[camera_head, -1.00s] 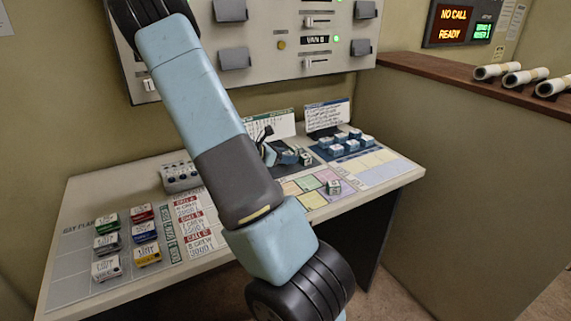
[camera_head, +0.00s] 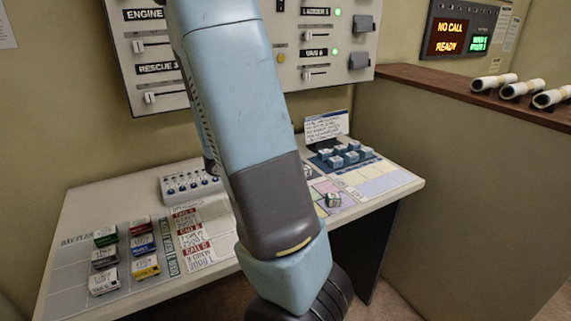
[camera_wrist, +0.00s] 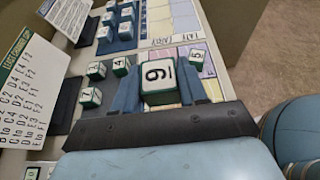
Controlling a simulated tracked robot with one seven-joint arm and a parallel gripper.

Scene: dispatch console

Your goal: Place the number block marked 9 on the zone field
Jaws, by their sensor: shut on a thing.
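In the wrist view my gripper (camera_wrist: 160,68) is shut on the number block marked 9 (camera_wrist: 157,76), a white-faced block between two blue-grey fingers. The block's marked face is towards the camera. Pastel-coloured cells of what looks like the zone field (camera_wrist: 209,68) show past the right finger, and the block marked 5 (camera_wrist: 196,57) stands there. I cannot tell how high the held block is above the desk. In the head view my arm hides the gripper and the held block; part of the pastel cells (camera_head: 347,199) shows right of the arm.
Blocks marked 7 (camera_wrist: 90,98) and 4 (camera_wrist: 121,66) stand left of the held block, with another close by. A blue tray (camera_head: 318,161) of several blocks lies at the back right. Upright cards (camera_head: 327,126) stand behind it. A small switch box (camera_head: 190,184) stands left of my arm.

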